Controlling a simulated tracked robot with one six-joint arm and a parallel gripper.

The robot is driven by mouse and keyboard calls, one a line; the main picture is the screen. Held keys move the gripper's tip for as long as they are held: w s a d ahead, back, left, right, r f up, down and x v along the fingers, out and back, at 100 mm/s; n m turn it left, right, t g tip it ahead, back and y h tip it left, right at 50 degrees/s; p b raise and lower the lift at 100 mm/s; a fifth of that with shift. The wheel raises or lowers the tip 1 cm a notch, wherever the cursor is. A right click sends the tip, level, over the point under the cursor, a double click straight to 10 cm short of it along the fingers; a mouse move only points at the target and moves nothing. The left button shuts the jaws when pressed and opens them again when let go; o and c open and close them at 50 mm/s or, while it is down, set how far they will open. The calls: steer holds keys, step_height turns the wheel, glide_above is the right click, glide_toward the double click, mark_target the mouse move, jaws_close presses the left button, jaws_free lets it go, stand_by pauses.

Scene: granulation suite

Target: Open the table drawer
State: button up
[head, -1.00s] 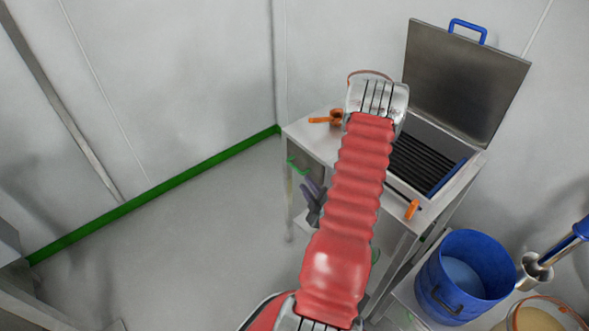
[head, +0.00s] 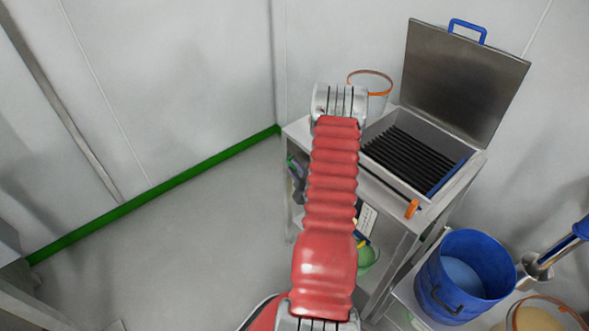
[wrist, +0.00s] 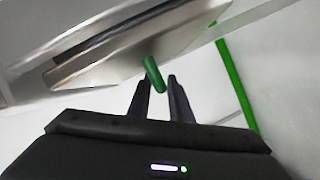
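The table (head: 297,130) stands against the back wall in the head view, its left part partly behind my red arm. In the wrist view a pale metal panel, likely the drawer front (wrist: 115,65), fills the upper left, tilted in the picture. A green handle (wrist: 154,75) sticks out from its edge. My gripper (wrist: 159,83) is open, and the handle's end shows between its two dark fingertips, closer to the left one. I cannot tell whether they touch. In the head view my gripper (head: 297,173) is small at the table's left side, and the handle is barely visible there.
On the table are an open metal box (head: 400,160) with raised lid (head: 463,80) and an orange-rimmed beaker (head: 378,97). A green bowl (head: 366,257) sits below. A blue bucket (head: 464,278) stands at right. The floor (head: 190,240) at left is clear.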

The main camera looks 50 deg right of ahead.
jaws_close()
steer(key=shift+s+a+f, duration=0.1)
steer(key=shift+a, duration=0.1)
stand_by(0.6)
